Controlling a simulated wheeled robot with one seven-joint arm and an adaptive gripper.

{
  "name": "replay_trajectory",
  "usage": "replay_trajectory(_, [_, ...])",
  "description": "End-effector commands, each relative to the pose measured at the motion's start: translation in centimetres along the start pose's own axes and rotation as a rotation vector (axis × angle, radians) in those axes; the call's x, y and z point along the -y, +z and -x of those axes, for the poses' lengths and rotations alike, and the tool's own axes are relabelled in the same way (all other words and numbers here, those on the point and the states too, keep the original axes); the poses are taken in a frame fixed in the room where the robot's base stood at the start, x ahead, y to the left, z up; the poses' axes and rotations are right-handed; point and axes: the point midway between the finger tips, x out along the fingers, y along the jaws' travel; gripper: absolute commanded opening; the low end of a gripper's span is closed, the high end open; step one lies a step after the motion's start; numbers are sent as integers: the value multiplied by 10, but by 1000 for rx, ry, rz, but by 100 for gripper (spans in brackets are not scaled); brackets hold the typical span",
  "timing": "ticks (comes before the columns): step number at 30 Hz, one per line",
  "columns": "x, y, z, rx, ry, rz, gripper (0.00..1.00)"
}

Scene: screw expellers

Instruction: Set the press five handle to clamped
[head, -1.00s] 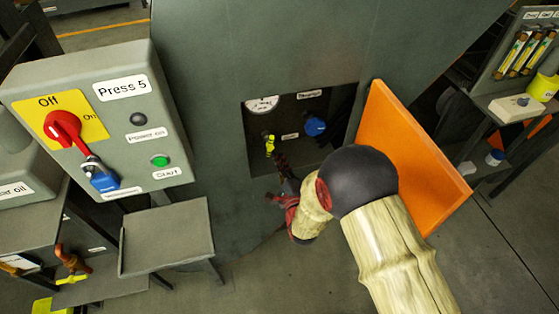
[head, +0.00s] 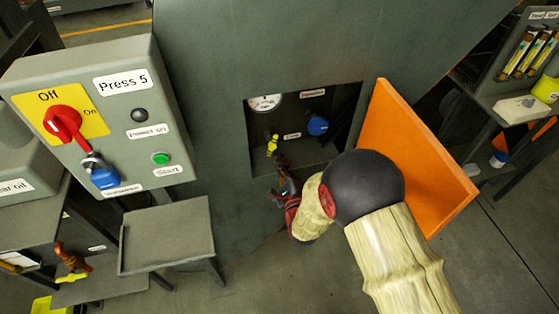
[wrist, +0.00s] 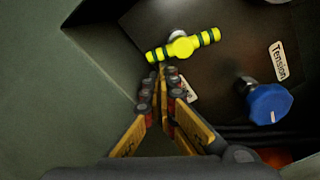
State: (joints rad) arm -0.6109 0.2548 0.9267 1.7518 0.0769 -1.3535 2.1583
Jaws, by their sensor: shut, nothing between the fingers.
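The press five handle is a short yellow-green bar with dark bands (wrist: 183,47), on a round hub in the open recess. In the wrist view it lies nearly level, its right end tilted up. In the head view it is small and looks closer to upright (head: 272,145). My gripper (wrist: 161,70) is shut and empty. Its fingertips are just below the left half of the handle in the wrist view; I cannot tell whether they touch it. In the head view my gripper (head: 281,162) reaches into the recess from below, partly hidden by my arm. A white label (wrist: 188,92) is partly covered by the fingers.
A blue knob (wrist: 268,102) and a Tension label (wrist: 279,60) are right of the handle. The recess wall (wrist: 95,75) is close on the left. An orange panel (head: 410,150) stands open on the right. The Press 5 control box (head: 105,120) is at left.

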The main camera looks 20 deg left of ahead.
Motion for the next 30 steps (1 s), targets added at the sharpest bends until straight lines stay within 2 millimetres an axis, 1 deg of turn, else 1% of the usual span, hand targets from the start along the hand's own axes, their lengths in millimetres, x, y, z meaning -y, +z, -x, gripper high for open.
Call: replay_trajectory(30, [-1,1,0,1,1,-55,0])
